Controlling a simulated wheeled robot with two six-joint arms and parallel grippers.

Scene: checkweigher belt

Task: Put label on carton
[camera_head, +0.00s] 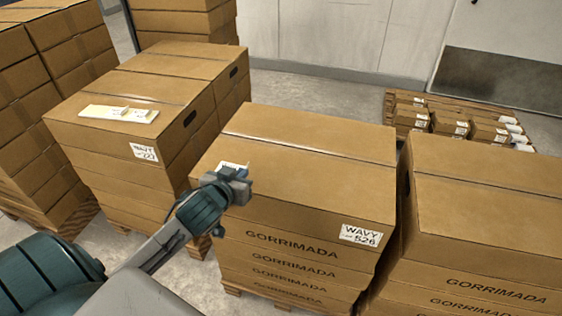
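My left gripper (238,180) is over the front left top edge of the middle carton (310,155). A small white label (232,165) shows just behind the gripper; I cannot tell whether it lies on the carton top or is held. The fingers are small and partly hidden, so open or shut is unclear. The middle carton bears a white printed label (361,235) reading "WAVY" at its front right, and "GORRIMADA" is printed on its front. Pale label sheets (118,113) lie on top of the left carton (95,138). My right gripper is out of view.
Another carton stack (480,215) stands close on the right, with a narrow gap to the middle one. More stacks (50,80) stand at the far left. A low pallet with several small labelled boxes (450,123) is at the back right. Grey floor (310,95) is clear behind the middle carton.

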